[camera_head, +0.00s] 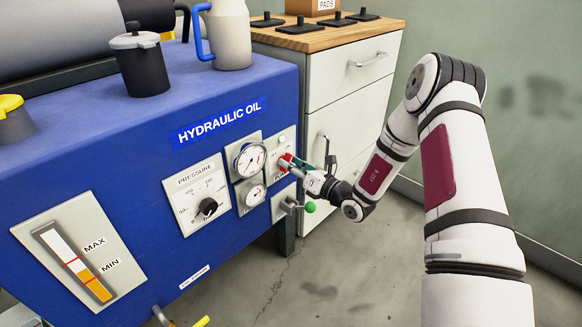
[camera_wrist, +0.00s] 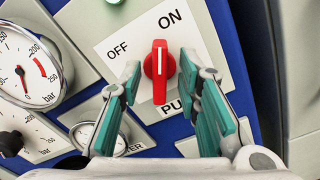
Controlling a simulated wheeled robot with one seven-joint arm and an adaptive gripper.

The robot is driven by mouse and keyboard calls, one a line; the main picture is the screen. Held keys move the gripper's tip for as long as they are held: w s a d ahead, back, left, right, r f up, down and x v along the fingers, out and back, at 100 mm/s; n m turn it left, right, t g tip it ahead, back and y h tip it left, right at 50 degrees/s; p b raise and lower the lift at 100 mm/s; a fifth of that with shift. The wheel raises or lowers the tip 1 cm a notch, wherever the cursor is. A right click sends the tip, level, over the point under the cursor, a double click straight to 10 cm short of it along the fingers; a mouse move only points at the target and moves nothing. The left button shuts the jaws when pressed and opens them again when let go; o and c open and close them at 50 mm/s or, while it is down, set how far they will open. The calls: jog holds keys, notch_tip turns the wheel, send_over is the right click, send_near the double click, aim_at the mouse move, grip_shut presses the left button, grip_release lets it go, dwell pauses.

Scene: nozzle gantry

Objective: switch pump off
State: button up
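The red pump knob (camera_wrist: 159,72) sits on a white plate (camera_wrist: 112,28) marked OFF at its left and ON at its upper right. Its handle stands upright in the wrist view, and its white line points up, nearer ON than OFF. My gripper (camera_wrist: 161,82) is open, with one teal-padded finger on each side of the knob. Gaps show between the fingers and the knob in the wrist view. In the head view the red knob (camera_head: 285,163) is partly covered by my gripper (camera_head: 298,166). The fingers partly hide the PUMP label below the knob.
Pressure gauges (camera_head: 249,160) sit left of the knob, beside a black pressure dial (camera_head: 208,207). A green-tipped lever (camera_head: 310,207) sticks out just below my gripper. A white drawer cabinet (camera_head: 345,95) stands close behind. Floor (camera_head: 340,275) in front is open.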

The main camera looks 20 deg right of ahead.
jog(key=shift+c, duration=0.6)
grip_shut()
jog(key=shift+n, duration=0.3)
jog(key=n+b, duration=0.1)
jog(key=n, duration=1)
jog(key=shift+s+f, duration=0.1)
jog(key=shift+f, duration=0.05)
jog(key=shift+n, duration=0.3)
jog(key=shift+o, duration=0.6)
grip_release()
